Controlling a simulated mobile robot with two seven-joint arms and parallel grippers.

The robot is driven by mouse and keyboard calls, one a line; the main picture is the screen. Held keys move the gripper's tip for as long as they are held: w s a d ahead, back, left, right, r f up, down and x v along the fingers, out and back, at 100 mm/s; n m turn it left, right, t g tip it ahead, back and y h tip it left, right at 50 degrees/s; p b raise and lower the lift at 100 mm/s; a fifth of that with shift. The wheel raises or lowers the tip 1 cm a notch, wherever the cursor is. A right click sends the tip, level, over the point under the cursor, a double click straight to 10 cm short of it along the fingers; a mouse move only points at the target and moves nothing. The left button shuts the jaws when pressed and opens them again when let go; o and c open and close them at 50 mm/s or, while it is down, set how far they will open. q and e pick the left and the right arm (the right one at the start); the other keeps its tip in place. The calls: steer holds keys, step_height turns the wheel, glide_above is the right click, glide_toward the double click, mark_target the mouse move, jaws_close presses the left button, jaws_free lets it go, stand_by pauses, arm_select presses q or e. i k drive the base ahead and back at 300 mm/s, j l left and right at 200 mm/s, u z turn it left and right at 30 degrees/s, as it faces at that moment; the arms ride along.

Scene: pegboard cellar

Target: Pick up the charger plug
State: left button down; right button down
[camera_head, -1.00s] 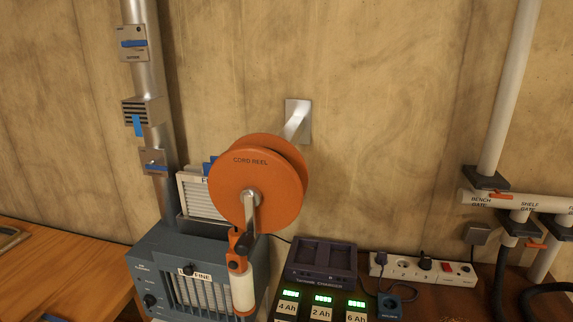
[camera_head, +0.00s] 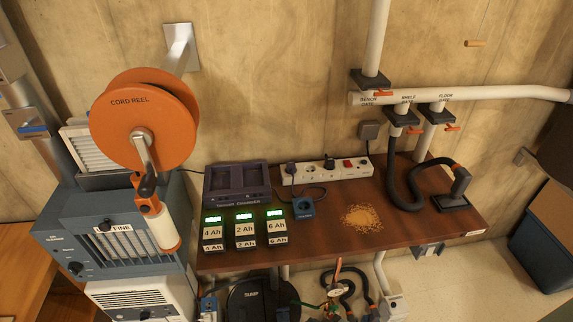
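A white power strip (camera_head: 346,171) lies along the back of the brown bench, against the wall. A dark purplish plug (camera_head: 290,168) sits upright at its left end, with a cord running down from it. A black plug (camera_head: 329,162) sits further right in the strip. A dark battery charger (camera_head: 237,183) with two empty bays stands left of the strip. A small blue round-faced block (camera_head: 304,208) lies on the bench in front of the strip, by the cord. I cannot tell for certain which plug is the charger's. Neither of my grippers is in view.
Several labelled batteries (camera_head: 245,230) with green displays stand at the bench's (camera_head: 400,229) front left. A sawdust pile (camera_head: 362,218) lies mid-bench. A black hose (camera_head: 399,190) stands at right. The orange cord reel (camera_head: 144,119) and blue air cleaner (camera_head: 115,240) are at left.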

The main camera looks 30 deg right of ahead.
mark_target(291, 166)
steer(key=z, duration=1.25)
steer(key=i+l, duration=0.15)
steer(key=l, duration=0.15)
steer(key=i+l+u, duration=0.1)
steer(key=l, duration=0.25)
steer(key=i+l, duration=0.15)
steer(key=l, duration=0.15)
steer(key=i+l, duration=0.15)
steer(key=l, duration=0.2)
steer(key=i+l+u, duration=0.1)
steer(key=l, duration=0.25)
